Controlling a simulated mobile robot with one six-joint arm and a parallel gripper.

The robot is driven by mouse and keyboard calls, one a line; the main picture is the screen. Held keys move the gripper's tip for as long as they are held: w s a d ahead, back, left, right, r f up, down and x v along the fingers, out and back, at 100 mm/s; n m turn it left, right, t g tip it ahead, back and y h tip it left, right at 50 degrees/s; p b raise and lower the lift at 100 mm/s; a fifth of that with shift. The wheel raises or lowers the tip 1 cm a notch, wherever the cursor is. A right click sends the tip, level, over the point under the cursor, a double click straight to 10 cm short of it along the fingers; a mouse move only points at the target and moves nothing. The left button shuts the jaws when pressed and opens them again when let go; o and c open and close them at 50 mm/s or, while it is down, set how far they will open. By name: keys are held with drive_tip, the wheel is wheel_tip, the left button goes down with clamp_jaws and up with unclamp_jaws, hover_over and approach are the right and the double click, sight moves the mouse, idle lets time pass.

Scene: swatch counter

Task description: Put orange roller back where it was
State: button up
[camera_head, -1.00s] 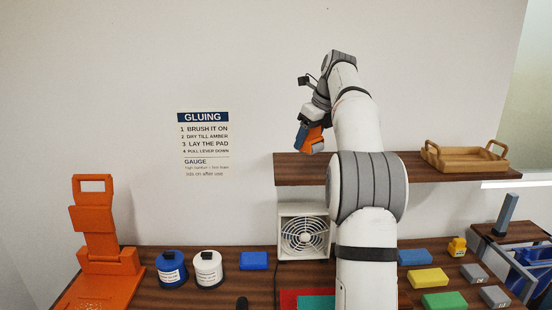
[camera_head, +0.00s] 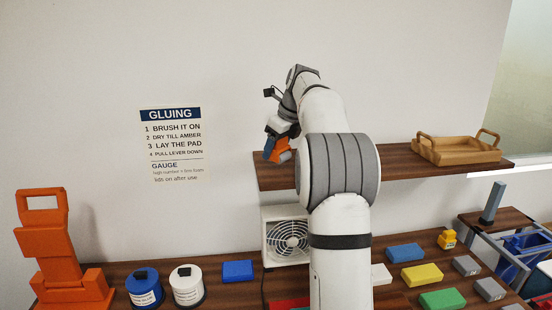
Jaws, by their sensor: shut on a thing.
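My gripper (camera_head: 274,146) is raised in front of the wall, just above the left end of the wooden shelf (camera_head: 400,176). It is small in view and partly turned away. It is shut on the orange roller (camera_head: 282,143), whose orange part shows between the blue and grey parts at the gripper's end. Much of the roller is hidden, and I cannot tell whether it touches the shelf edge.
A wooden tray (camera_head: 458,156) stands on the shelf's right side. Below are a white fan (camera_head: 287,241), an orange press (camera_head: 62,262), blue (camera_head: 143,292) and white (camera_head: 187,290) pots, and several coloured blocks. My arm hides the middle of the counter.

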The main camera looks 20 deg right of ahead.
sight(277, 161)
drive_tip(key=shift+f, duration=1.4)
drive_tip(key=shift+s+f, duration=0.15)
drive_tip(key=shift+f, duration=0.55)
drive_tip(key=shift+c, duration=1.3)
drive_tip(key=o, duration=1)
drive_tip(key=shift+o, duration=1)
drive_tip(key=shift+d+f, duration=0.1)
drive_tip(key=shift+f, duration=0.05)
